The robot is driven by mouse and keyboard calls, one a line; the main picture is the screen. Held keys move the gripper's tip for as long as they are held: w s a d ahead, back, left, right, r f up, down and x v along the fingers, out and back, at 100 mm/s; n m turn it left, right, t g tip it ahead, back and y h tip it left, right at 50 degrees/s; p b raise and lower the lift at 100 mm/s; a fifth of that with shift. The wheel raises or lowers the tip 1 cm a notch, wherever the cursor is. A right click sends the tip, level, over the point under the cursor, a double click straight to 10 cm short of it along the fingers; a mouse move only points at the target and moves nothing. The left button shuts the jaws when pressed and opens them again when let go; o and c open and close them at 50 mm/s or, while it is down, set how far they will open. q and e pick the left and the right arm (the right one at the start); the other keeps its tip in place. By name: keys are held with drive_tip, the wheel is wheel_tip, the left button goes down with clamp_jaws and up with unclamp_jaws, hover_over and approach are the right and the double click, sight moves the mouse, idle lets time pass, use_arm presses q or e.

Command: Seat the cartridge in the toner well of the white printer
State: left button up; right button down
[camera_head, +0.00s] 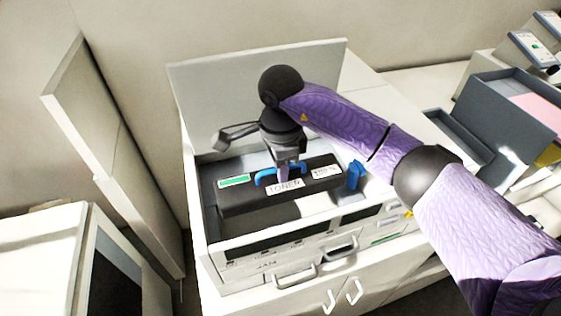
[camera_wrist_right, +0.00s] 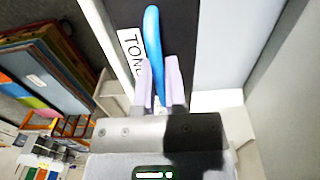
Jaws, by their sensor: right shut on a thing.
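The black toner cartridge (camera_head: 236,201) has a white "TONER" label, a green strip and a blue handle (camera_head: 264,178). It lies across the open top of the white printer (camera_head: 205,262), within the walls of the toner well (camera_head: 228,230). I cannot tell whether it rests on the well's floor. My right gripper (camera_head: 285,174) comes from above and is shut on the handle. In the right wrist view, the fingers (camera_wrist_right: 159,82) pinch the handle (camera_wrist_right: 152,28), with the cartridge (camera_wrist_right: 181,35) beyond. My left gripper is not in view.
A blue lever (camera_head: 355,175) stands at the well's right end. The raised lid (camera_head: 215,90) stands behind the well. A grey open box (camera_head: 505,105) is at the right. A white cabinet (camera_head: 40,245) is at the left.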

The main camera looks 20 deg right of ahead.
drive_tip(key=f+b, duration=0.3)
drive_tip(key=f, duration=0.1)
drive_tip(key=f+b, duration=0.4)
drive_tip(key=f, duration=0.1)
drive_tip(key=shift+w+f, duration=0.2)
drive_tip(key=shift+f, duration=0.1)
drive_tip(key=c, duration=0.6)
unclamp_jaws()
wheel_tip(320, 180, up, 10)
drive_tip(key=shift+b, duration=0.85)
